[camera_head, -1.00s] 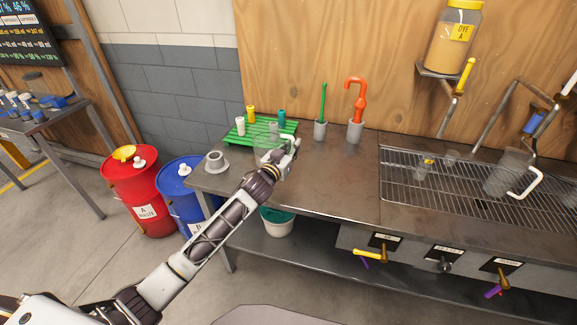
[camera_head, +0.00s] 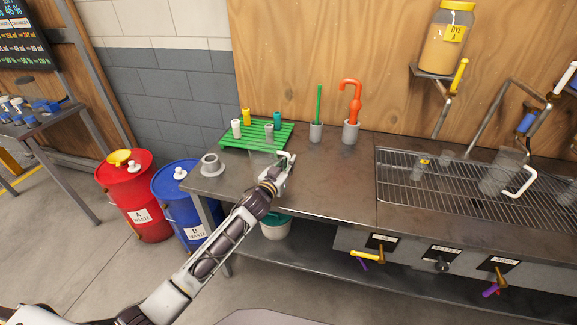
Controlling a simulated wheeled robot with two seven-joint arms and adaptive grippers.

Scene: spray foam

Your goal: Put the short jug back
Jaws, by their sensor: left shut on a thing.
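My left gripper (camera_head: 283,170) is over the left part of the metal bench, just in front of the green slatted rack. It is shut on a clear, see-through jug (camera_head: 262,160), which shows only faintly to the left of the fingers. I cannot tell whether the jug touches the bench. A larger clear jug with a white handle (camera_head: 503,174) stands on the wire drain rack (camera_head: 460,200) at the right. Small clear vessels (camera_head: 420,168) stand left of it on the wire rack. My right gripper is not in view.
The green rack (camera_head: 233,146) bears several small coloured bottles. A grey ringed holder (camera_head: 211,166) sits at the bench's left end. Grey cups (camera_head: 316,133) with a green stick and an orange tool stand behind. The bench (camera_head: 335,180) is clear right of my gripper.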

